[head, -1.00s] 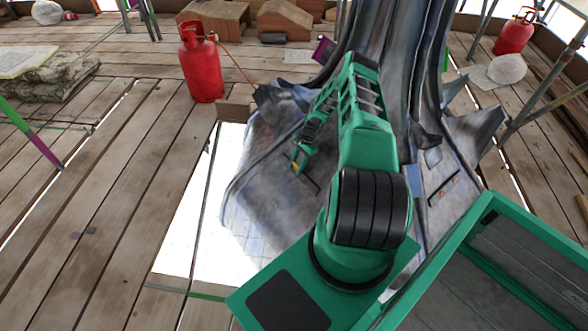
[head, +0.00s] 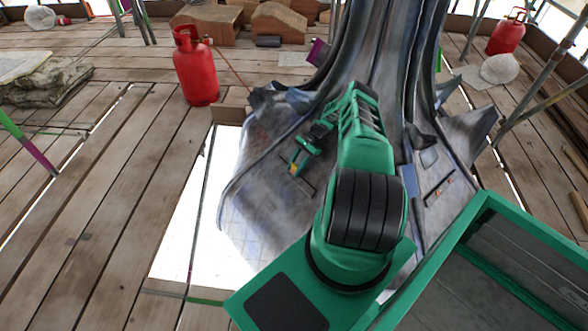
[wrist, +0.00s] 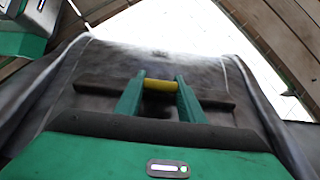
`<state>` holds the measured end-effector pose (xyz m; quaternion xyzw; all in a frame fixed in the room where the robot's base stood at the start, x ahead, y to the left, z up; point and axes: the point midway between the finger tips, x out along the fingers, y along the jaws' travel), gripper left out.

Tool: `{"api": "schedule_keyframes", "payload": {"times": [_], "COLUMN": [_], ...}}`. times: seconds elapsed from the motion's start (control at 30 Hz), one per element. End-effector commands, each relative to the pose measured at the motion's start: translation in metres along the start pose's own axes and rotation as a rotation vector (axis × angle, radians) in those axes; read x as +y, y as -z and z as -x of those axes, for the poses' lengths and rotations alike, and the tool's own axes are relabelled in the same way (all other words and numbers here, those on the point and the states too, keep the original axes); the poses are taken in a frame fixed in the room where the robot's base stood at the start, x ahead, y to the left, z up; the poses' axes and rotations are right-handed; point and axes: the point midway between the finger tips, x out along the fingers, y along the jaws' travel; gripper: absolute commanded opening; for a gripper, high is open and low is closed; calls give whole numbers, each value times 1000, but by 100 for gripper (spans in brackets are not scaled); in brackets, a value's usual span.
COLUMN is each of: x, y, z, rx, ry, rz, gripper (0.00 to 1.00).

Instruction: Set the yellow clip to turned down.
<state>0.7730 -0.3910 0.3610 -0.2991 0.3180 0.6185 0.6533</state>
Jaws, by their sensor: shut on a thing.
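The yellow clip (wrist: 160,85) shows in the wrist view as a short yellow bar between the two green fingertips of my gripper (wrist: 160,88). My gripper is shut on it, with a fingertip at each end of the bar. Behind it runs a dark raised strip across the grey metal sheet (wrist: 100,60). In the head view my gripper (head: 296,169) reaches down to the sheet left of the spire, and a small speck of the yellow clip (head: 293,169) shows at its tip. Which way the clip is turned I cannot tell.
The grey spire (head: 385,60) rises behind my arm. A gap in the plank floor opens left of the sheet. A red gas cylinder (head: 196,68) stands at the back left, another (head: 507,33) at the far right. Wooden boxes (head: 285,22) stand behind.

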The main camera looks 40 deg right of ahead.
Motion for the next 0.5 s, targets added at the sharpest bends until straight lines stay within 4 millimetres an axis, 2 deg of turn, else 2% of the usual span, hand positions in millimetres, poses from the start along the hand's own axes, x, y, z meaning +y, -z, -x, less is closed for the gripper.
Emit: {"api": "schedule_keyframes", "payload": {"times": [0.17,0.2,0.27,0.5], "x": [-3,-3,-3,-2], "y": [2,2,2,1], "z": [2,2,2,1], "rx": [9,9,8,5], "ry": [8,8,7,4], "rz": [2,2,2,1], "gripper": [13,42,54,54]}}
